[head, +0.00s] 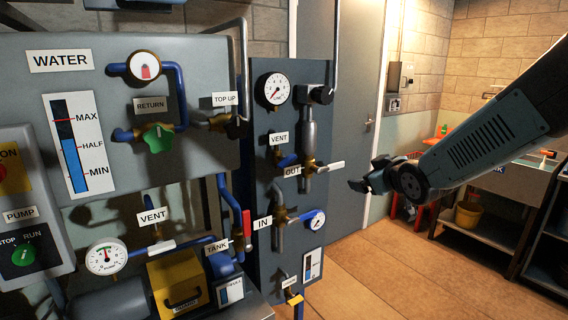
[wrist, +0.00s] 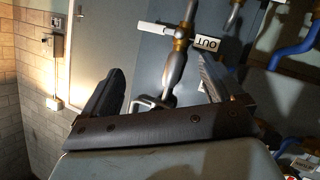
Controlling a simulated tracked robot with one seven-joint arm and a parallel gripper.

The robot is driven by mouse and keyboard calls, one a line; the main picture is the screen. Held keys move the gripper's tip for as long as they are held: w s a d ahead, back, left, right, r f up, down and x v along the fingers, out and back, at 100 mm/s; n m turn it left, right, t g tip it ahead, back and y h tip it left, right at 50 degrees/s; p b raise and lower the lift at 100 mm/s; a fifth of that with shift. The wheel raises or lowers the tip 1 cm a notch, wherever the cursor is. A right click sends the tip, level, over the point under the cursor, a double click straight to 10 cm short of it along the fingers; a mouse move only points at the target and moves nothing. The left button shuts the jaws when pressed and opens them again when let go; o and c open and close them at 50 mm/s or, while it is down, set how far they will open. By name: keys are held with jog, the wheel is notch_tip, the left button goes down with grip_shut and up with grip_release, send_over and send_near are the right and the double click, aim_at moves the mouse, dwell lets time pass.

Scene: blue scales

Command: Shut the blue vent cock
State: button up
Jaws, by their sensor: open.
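The VENT label (head: 278,139) is on the dark blue panel in the head view. Just below it is a small cock with a blue handle (head: 287,160) beside a brass body. Its exact handle angle is hard to tell. My gripper (head: 366,176) is to the right of this cock, clear of the panel and touching nothing. In the wrist view my gripper (wrist: 160,68) has its two dark fingers spread apart with nothing held between them. A second VENT label (head: 153,216) at lower left marks a different cock with a white handle (head: 161,247).
The OUT valve (head: 310,167) has a white lever pointing right towards my gripper; it shows between the fingers in the wrist view (wrist: 180,33). The IN valve (head: 281,215) and gauges (head: 277,88) crowd the panel. Floor right of the panel is open.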

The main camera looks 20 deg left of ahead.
aim_at(286, 162)
jog(key=a+f+n+y, duration=0.35)
jog(key=a+y, duration=0.35)
jog(key=a, duration=0.7)
jog(key=shift+n, duration=0.45)
jog(key=x, duration=0.9)
jog(key=r+x, duration=0.1)
jog(key=x, duration=0.4)
jog(key=shift+a, duration=0.15)
jog(key=shift+c, duration=0.4)
jog(key=c, duration=0.9)
jog(key=shift+m, duration=2.7)
jog(key=o, duration=1)
jog(key=shift+s, duration=0.1)
